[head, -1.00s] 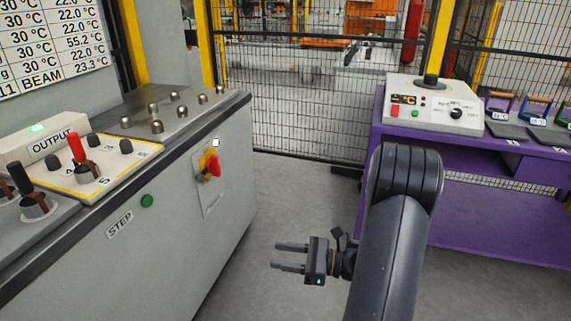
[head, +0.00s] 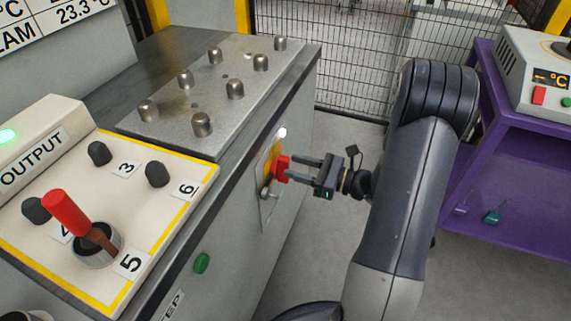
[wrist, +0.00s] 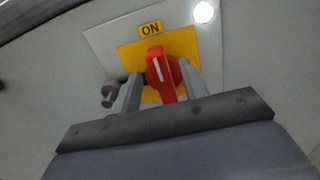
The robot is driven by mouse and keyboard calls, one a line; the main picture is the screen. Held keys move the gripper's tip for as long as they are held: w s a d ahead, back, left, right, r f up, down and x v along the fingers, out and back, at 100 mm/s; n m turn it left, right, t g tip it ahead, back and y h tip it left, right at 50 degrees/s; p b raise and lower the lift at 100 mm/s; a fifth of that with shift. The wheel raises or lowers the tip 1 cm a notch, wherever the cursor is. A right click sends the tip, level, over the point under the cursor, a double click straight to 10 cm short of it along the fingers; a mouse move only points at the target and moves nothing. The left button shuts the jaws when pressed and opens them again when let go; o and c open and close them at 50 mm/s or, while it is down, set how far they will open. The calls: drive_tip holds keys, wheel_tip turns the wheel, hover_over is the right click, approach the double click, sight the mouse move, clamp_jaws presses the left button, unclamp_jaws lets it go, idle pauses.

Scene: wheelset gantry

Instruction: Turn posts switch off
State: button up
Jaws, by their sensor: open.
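The posts switch is a red rotary handle (wrist: 162,72) on a yellow plate (wrist: 189,44), set in a pale panel on the cabinet's side. An "ON" label (wrist: 150,29) sits above it, and the handle stands roughly upright, tilted slightly. A lit white lamp (wrist: 203,12) is at the upper right of the panel. In the head view the red handle (head: 281,168) is partly hidden by my gripper (head: 300,167). My gripper is open, and in the wrist view its two fingers (wrist: 160,88) lie on either side of the handle. I cannot tell whether they touch it.
A metal plate with several posts (head: 235,90) tops the cabinet. A control box (head: 150,215) with a red-topped lever (head: 66,214) is at the left. A green button (head: 201,263) is on the cabinet's side. A purple bench (head: 510,190) stands right; mesh fence behind.

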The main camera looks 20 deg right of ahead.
sight(289, 165)
drive_tip(key=shift+x, duration=1.9)
clamp_jaws()
